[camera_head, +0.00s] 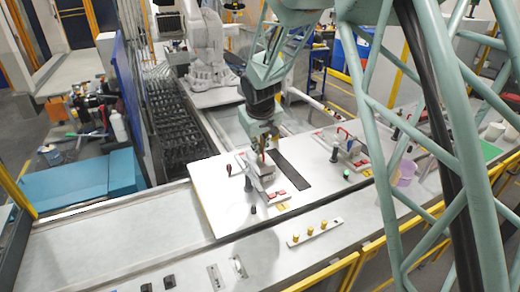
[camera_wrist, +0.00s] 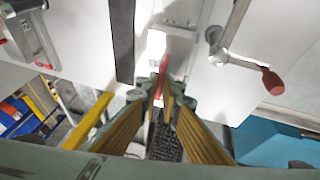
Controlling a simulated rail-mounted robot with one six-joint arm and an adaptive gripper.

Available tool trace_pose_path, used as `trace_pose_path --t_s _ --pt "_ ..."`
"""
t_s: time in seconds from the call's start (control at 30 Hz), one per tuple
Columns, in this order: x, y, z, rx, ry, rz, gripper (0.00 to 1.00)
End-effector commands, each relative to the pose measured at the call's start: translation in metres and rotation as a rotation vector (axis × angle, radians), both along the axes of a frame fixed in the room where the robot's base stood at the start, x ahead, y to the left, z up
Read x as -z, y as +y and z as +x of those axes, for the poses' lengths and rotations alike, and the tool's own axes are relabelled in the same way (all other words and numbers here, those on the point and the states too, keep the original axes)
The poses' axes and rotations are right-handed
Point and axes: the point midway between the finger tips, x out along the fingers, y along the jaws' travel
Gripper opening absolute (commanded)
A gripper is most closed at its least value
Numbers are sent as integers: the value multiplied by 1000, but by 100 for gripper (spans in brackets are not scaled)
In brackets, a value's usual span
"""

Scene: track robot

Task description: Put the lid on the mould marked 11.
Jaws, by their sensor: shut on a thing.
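My gripper (camera_head: 263,151) is low over the left clamping station (camera_head: 262,180) on the white plate. In the wrist view its fingers (camera_wrist: 163,92) are closed on an upright red handle (camera_wrist: 164,66), which I take to be the lid's. A pale block (camera_wrist: 156,44) shows just beyond the handle; whether the lid rests on a mould or hangs above it I cannot tell. A second clamping station (camera_head: 346,158) stands to the right, with a red handle (camera_head: 346,132) on top. No number is readable, so I cannot tell which mould is marked 11.
A lever with a red knob (camera_wrist: 272,81) sticks out close beside my fingers. A dark slot (camera_head: 292,168) separates the two stations. A strip with yellow knobs (camera_head: 314,232) lies in front.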

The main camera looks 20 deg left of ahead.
Motion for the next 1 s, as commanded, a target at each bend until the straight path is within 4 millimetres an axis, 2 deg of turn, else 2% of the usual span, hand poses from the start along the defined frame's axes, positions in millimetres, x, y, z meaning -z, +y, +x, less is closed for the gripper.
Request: trace_pose_path --t_s 1.0 --pt "7 0 0 0 -1 1 0"
